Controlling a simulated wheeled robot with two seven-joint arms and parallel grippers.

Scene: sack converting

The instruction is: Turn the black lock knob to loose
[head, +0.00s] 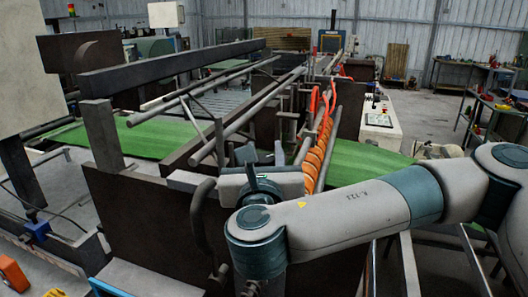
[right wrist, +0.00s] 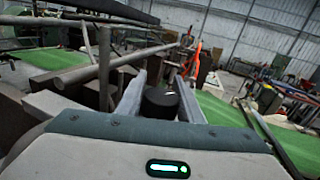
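The black lock knob (right wrist: 160,103) shows in the right wrist view as a dark round cap just beyond my palm. My right gripper (right wrist: 160,84) is open, with one pale finger on each side of the knob. The gaps beside the knob look small, and I cannot tell whether either finger touches it. In the head view my right gripper (head: 264,152) points away from me over the machine frame. There the gripper and wrist hide the knob. I cannot read the knob's setting. My left gripper is in neither view.
Around the gripper is the machine's dark frame, with a long bar (head: 175,64) to its left and orange coiled parts (head: 318,145) close to its right. Green sheet (head: 365,163) runs on both sides. A white control box (head: 380,122) stands farther back.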

